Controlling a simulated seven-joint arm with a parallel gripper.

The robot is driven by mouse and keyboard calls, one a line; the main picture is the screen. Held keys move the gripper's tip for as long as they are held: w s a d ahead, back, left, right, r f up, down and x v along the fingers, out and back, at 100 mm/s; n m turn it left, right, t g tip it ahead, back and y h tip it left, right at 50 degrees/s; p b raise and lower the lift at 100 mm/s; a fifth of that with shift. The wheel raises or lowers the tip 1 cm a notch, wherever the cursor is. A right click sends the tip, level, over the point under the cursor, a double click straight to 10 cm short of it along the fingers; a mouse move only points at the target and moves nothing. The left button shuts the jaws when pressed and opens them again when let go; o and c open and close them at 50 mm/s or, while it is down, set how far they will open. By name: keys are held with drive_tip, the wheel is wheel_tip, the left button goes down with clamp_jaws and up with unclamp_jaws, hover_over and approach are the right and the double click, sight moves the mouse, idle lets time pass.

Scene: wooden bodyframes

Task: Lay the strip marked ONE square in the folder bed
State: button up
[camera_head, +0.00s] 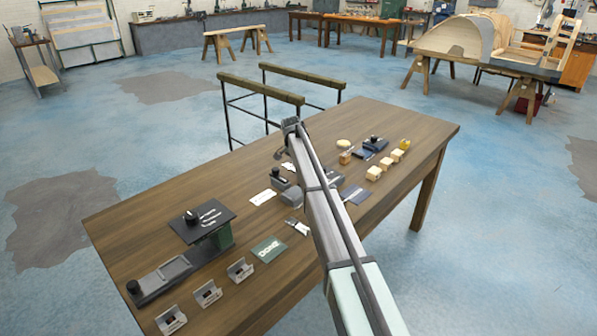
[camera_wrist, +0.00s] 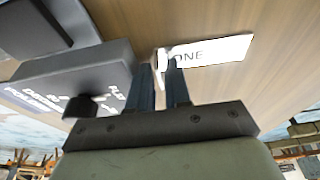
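The strip marked ONE (camera_wrist: 215,50) is a white strip with dark lettering, in the wrist view just beyond my fingertips. My gripper (camera_wrist: 161,72) has its two dark fingers close together, with a white upright part at the strip's left end between them. It looks shut on that part; whether the strip is clear of the table cannot be told. In the head view my gripper is small and partly hidden by my arm. A dark long fixture with a shallow recess (camera_head: 172,270) and a black knob sits at the table's near left; I cannot tell whether it is the folder bed.
A grey block with raised lettering and a black knob (camera_wrist: 92,108) stands close left of my fingers. On the wooden table (camera_head: 150,225) are a black plate on a green base (camera_head: 209,221), small grey holders (camera_head: 207,293), a green card (camera_head: 269,249) and wooden blocks (camera_head: 373,173).

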drive_tip(key=shift+c, duration=0.2)
clamp_jaws()
